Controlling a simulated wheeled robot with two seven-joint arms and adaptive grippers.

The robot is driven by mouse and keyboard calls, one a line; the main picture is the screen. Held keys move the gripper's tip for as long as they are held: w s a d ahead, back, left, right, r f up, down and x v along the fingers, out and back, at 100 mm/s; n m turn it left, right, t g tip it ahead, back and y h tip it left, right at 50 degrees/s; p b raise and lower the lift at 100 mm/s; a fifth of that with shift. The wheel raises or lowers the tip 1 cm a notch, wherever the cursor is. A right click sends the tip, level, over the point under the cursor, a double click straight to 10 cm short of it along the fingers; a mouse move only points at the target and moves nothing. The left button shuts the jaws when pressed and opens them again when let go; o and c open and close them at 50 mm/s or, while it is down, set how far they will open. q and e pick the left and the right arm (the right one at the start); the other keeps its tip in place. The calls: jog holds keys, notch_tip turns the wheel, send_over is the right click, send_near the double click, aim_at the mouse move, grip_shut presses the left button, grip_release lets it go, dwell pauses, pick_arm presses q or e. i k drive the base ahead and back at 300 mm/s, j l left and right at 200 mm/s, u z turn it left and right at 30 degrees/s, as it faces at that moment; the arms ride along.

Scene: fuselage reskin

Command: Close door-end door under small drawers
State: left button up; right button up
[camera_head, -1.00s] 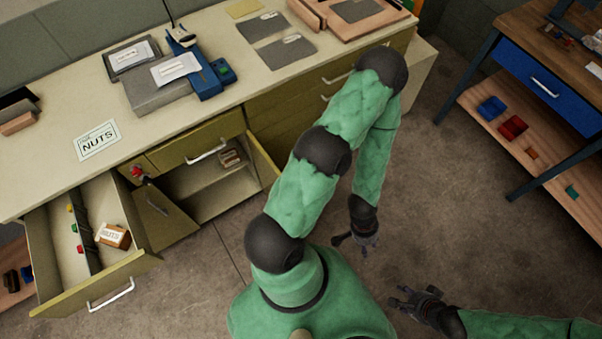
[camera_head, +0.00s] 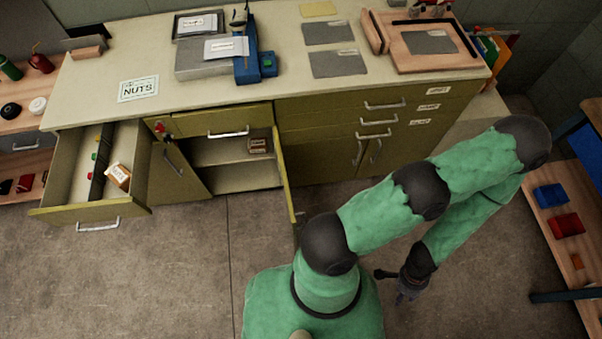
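The olive cabinet under the workbench has an open compartment (camera_head: 232,176) below a small shut drawer (camera_head: 225,118). Its right-hand door (camera_head: 286,182) stands open, swung out toward me and seen nearly edge-on. A left-hand door panel (camera_head: 178,180) with a handle shows at an angle on the other side of the opening. Further right, doors (camera_head: 335,155) under several small labelled drawers (camera_head: 385,105) look shut.
A wide drawer (camera_head: 97,212) is pulled out at left, holding a labelled box (camera_head: 118,176). The benchtop (camera_head: 290,80) carries trays and a blue tool. A shelf unit (camera_head: 558,215) with coloured bins stands at right. The floor (camera_head: 185,270) before the cabinet is clear.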

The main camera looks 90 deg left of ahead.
aim_at(288, 201)
jog(key=i+u, duration=0.2)
jog(key=u, duration=0.15)
jog(key=i+u, duration=0.35)
jog(key=i+l+u, duration=0.1)
jog(key=u, duration=0.7)
jog(key=i+u, duration=0.1)
jog(key=u, duration=0.3)
jog(key=l+u, duration=0.1)
jog(key=u, duration=0.35)
jog(key=l+u, duration=0.1)
jog(key=u, duration=0.35)
jog(key=i+l+u, duration=0.1)
jog(key=u, duration=0.35)
